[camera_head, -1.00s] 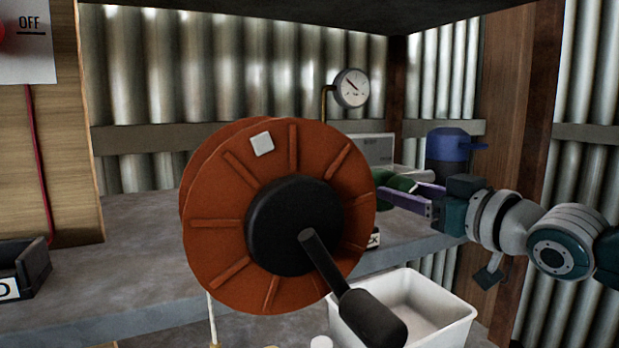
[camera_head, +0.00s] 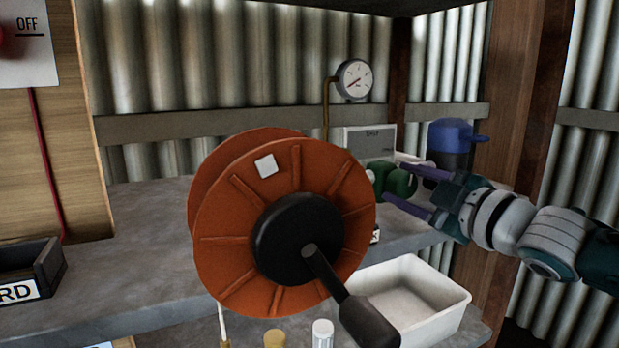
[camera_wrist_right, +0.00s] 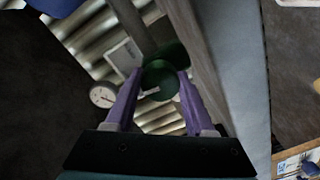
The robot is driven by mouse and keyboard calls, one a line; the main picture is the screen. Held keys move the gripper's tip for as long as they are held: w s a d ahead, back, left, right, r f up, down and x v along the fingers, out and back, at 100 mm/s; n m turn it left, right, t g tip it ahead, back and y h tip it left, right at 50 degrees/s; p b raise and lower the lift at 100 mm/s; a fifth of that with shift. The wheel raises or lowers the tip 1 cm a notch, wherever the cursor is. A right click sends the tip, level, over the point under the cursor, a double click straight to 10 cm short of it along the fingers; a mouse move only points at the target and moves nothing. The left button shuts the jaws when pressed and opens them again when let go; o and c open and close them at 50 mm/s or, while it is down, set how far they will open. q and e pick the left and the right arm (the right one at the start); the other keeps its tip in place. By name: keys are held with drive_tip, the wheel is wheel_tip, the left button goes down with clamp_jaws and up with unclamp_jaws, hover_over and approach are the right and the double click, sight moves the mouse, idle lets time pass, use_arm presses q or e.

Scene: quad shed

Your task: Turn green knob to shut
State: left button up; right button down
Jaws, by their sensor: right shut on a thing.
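The green knob (camera_head: 400,182) is just behind the right edge of the orange reel, above the grey bench. My right gripper (camera_head: 402,184) reaches it from the right, with one purple finger above and one below, and is shut on it. In the right wrist view the round end of the green knob (camera_wrist_right: 160,80) sits between the tips of the two purple fingers. The part behind the knob is dark and partly hidden. A round white gauge (camera_head: 355,79) on a brass pipe stands behind it; it also shows in the right wrist view (camera_wrist_right: 103,95). My left gripper is not in view.
The large orange reel (camera_head: 225,235) with a black crank handle (camera_head: 365,320) stands in front, left of my gripper. A white bin (camera_head: 455,310) is below. A blue container (camera_head: 450,138) is behind my gripper. A grey box (camera_head: 370,139) stands near the wall.

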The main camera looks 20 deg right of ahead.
drive_tip(key=shift+n, duration=0.9)
drive_tip(key=shift+c, duration=1.3)
unclamp_jaws()
